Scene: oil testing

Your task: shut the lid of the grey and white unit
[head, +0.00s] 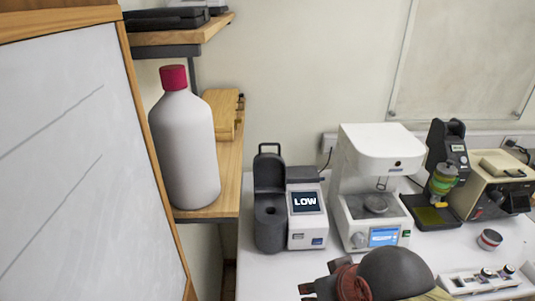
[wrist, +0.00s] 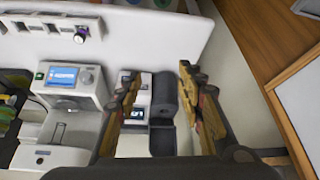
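The grey and white unit (head: 306,220) stands on the white table, left of a white machine, with a screen reading "LOW". Its dark grey lid (head: 269,168), with a loop handle on top, stands raised behind the round well (head: 270,212). The unit also shows upside down between my fingers in the wrist view (wrist: 133,146). My gripper (wrist: 157,76) is open with nothing between its fingers, and it looks down on the unit from above. In the head view, part of my gripper shows at the bottom, right of the unit; its fingertips are mostly out of frame.
A white machine (head: 372,178) with a blue screen stands close right of the unit. A large white bottle (head: 186,150) with a red cap is on the wooden shelf (head: 229,185) at left. A whiteboard (head: 75,170) fills the left side. The table (head: 262,275) is clear before the unit.

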